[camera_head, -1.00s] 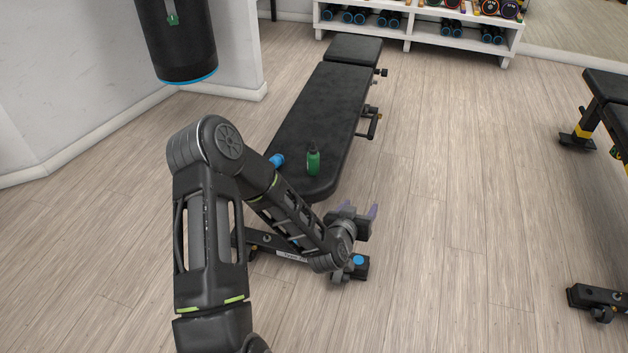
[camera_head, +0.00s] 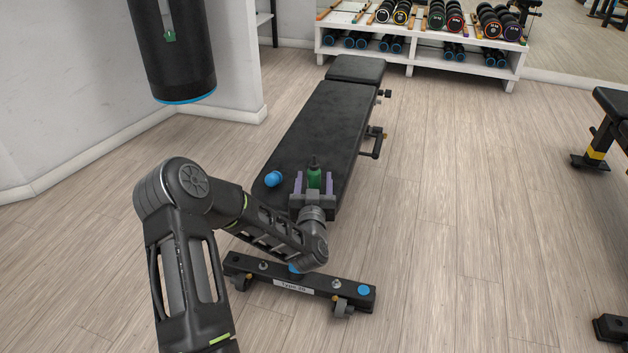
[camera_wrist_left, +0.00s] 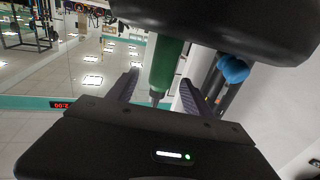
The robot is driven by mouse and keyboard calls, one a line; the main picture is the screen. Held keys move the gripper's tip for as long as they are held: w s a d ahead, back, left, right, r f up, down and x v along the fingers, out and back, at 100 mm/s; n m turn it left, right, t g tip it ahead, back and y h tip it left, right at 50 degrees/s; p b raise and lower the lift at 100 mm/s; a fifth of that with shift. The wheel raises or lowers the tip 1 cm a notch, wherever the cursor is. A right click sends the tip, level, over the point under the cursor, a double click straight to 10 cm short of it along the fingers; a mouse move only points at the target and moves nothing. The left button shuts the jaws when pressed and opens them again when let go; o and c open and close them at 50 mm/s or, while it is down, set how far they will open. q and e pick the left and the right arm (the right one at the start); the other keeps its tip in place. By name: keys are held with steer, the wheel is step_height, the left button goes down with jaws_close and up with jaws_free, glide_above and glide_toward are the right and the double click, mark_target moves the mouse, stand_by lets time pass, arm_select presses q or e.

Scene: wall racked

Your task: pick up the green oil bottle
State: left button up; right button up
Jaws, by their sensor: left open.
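The green oil bottle (camera_head: 314,177) stands upright near the close end of the black bench pad (camera_head: 318,125). My left gripper (camera_head: 313,182) is open, with one purple finger on each side of the bottle in the picture. In the left wrist view, which looks upside down, the green bottle (camera_wrist_left: 166,65) shows between the two open fingers (camera_wrist_left: 160,82). I cannot tell whether either finger touches it. The bottle's lower part is partly hidden by the gripper in the head view. My right gripper is not in view.
A blue round object (camera_head: 273,179) lies on the pad to the left of the bottle. The bench foot (camera_head: 345,291) is below my arm. A punching bag (camera_head: 174,50) hangs at upper left. A dumbbell rack (camera_head: 418,53) stands at the back.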

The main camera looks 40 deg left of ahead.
mark_target(315, 166)
arm_select(q)
steer(key=shift+w+a, duration=0.2)
steer(key=shift+w, duration=0.1)
steer(key=b+x, duration=0.2)
steer(key=x, duration=0.2)
steer(key=shift+w+a, duration=0.2)
steer(key=shift+a, duration=0.05)
steer(key=shift+w+a+r, duration=0.15)
steer(key=shift+w+r, duration=0.05)
steer(key=shift+w, duration=0.05)
jaws_close()
stand_by(0.7)
